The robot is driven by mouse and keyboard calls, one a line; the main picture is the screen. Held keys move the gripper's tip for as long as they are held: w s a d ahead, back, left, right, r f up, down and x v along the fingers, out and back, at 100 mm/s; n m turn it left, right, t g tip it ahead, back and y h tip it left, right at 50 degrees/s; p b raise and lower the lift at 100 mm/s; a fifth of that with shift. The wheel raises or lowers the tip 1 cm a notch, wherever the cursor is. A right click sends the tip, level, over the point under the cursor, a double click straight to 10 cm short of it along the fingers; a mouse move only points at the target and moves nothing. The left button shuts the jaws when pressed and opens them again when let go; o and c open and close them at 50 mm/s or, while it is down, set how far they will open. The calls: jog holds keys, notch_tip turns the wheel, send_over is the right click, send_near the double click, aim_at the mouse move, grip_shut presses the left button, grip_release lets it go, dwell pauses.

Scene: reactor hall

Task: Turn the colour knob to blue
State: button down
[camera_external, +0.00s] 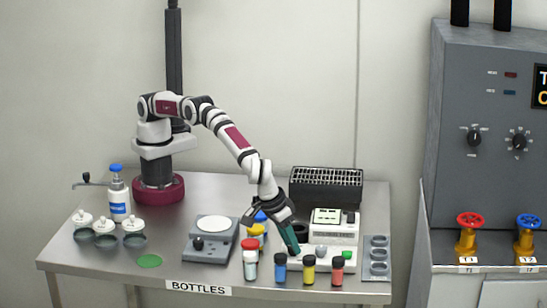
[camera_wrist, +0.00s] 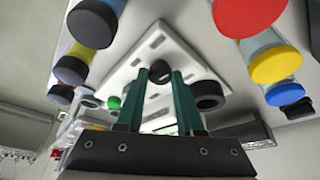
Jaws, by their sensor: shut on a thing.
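The colour knob (camera_wrist: 160,72) is a small dark round knob on the front of a white bench instrument (camera_external: 326,263). In the wrist view it sits between the tips of my gripper's two green fingers (camera_wrist: 166,76). My gripper (camera_external: 296,251) is shut on it, reaching down at a slant to the left front of the instrument in the external view. The fingers hide the knob there. I cannot make out any colour marks or which way the knob points. A green button (camera_external: 347,255) sits on the right of the instrument's front; it also shows in the wrist view (camera_wrist: 114,102).
Blue (camera_external: 280,268), yellow (camera_external: 309,270) and red (camera_external: 337,270) bottles stand close in front of the instrument. A red-capped bottle (camera_external: 250,260) and others stand left of my gripper. A scale-like device (camera_external: 211,245) is further left. A dark rack (camera_external: 326,188) is behind.

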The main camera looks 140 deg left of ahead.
jog(key=shift+w+f+n+g, duration=0.15)
jog(key=shift+n+g, duration=0.15)
jog(key=shift+n, duration=0.8)
jog(key=c, duration=0.5)
grip_release()
jog(key=shift+c, duration=0.2)
jog(key=r, duration=0.5)
jog(key=shift+s+d, duration=0.25)
jog(key=shift+d, duration=0.15)
jog(key=s+d+r, duration=0.4)
jog(key=d+r, duration=0.2)
jog(key=d, duration=0.3)
jog(key=shift+s+d+r, duration=0.15)
jog(key=shift+s+d, duration=0.15)
jog(key=shift+d, duration=0.1)
